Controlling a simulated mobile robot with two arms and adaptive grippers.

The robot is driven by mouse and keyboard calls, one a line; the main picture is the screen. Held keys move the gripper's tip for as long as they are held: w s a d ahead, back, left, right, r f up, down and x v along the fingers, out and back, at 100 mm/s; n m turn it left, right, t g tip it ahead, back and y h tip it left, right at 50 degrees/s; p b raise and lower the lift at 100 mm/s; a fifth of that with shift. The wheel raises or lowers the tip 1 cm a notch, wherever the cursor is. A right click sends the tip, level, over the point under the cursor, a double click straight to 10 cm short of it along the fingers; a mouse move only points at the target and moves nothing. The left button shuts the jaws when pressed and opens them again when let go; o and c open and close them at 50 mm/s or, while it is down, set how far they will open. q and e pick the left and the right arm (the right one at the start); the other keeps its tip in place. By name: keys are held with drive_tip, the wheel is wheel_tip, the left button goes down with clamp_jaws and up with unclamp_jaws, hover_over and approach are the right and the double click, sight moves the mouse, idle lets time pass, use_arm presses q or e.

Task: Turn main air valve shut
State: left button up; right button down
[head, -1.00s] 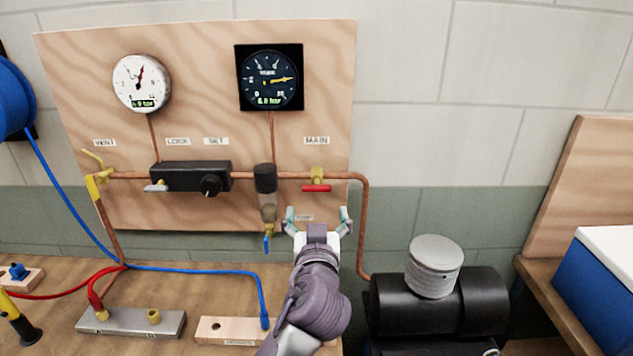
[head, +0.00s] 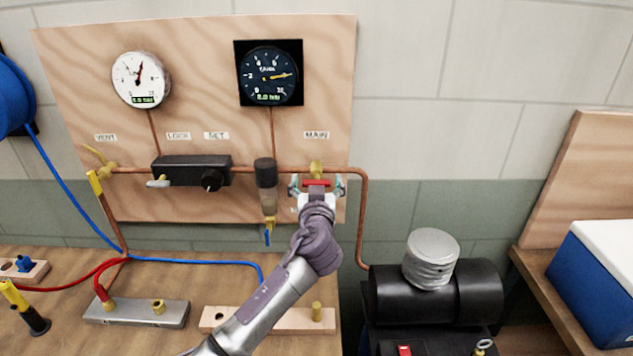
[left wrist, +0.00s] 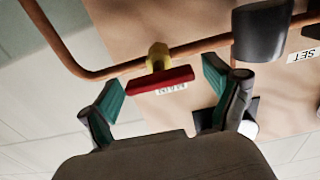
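The main air valve has a red lever handle (head: 317,183) on a yellow brass body (head: 316,168), set in the copper pipe under the MAIN label (head: 317,135). The handle lies along the pipe in the head view. My left gripper (head: 316,187) is at the valve, its fingers apart on either side of the handle. In the left wrist view, the red handle (left wrist: 160,80) lies between the open teal fingertips (left wrist: 163,88), with gaps showing at both ends. The valve body (left wrist: 158,56) is just beyond it. My right gripper is not in view.
A black-topped filter bowl (head: 266,175) hangs close left of the valve, and it also shows in the left wrist view (left wrist: 262,32). The copper pipe (head: 364,220) drops at the right to a black compressor (head: 435,292). The wall right of the board is clear.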

use_arm(q)
drive_tip(key=c, duration=1)
drive_tip(key=shift+m, duration=0.3)
drive_tip(key=shift+f+m+b, duration=0.1)
drive_tip(key=shift+m+b, duration=0.35)
drive_tip(key=shift+m, duration=0.55)
drive_tip(key=m, duration=0.3)
drive_tip(key=shift+d+m, duration=0.1)
drive_tip(key=shift+m, duration=0.2)
drive_tip(key=m, duration=0.5)
drive_tip(key=shift+m+p, duration=0.3)
drive_tip(key=shift+p, duration=0.05)
drive_tip(key=m+p, duration=0.1)
drive_tip(key=m, duration=0.2)
drive_tip(key=shift+f+m+p, duration=0.1)
drive_tip(key=shift+m+p, duration=0.45)
drive_tip(key=shift+m, duration=1.05)
